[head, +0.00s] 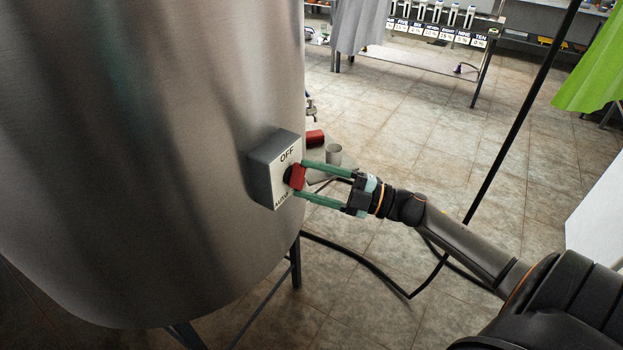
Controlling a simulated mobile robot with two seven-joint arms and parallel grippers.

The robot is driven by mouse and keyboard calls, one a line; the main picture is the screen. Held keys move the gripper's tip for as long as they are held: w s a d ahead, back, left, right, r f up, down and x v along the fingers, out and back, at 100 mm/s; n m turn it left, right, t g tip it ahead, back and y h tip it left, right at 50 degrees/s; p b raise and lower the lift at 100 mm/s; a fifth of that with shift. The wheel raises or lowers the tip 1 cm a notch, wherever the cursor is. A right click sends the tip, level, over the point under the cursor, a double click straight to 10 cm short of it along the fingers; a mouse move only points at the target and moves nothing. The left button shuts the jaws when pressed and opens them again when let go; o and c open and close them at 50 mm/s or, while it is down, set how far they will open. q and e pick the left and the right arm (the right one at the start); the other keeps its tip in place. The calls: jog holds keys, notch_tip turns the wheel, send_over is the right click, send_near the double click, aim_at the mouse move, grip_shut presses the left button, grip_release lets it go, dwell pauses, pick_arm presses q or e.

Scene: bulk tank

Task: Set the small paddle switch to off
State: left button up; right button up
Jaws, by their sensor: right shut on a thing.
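The small paddle switch is a red handle (298,177) on the face of a grey switch box (262,178). The box is fixed to the side of the large steel tank (150,150). OFF is printed on the box above the handle, and a partly hidden word is printed below it. My right gripper (302,179) reaches in from the right with its two green fingers above and below the red handle, shut on it. The handle's exact setting is hard to tell behind the fingers. My left gripper is not in view.
A red object (315,138) and a grey cup-like container (333,155) show behind the gripper. A black hose (370,266) runs across the tiled floor. Benches are at the back, with open floor between.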

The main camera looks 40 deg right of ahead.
jog(key=n+g, duration=0.1)
jog(key=n, duration=0.1)
jog(key=n+p, duration=0.1)
jog(key=n, duration=0.2)
jog(key=shift+r+g+h, duration=0.2)
jog(key=shift+g+h, duration=0.2)
jog(key=shift+n+p, duration=0.3)
jog(key=o, duration=1.4)
jog(key=b+v, duration=0.1)
jog(key=v, duration=1.1)
jog(key=shift+s+d, duration=0.1)
jog(key=shift+s, duration=0.15)
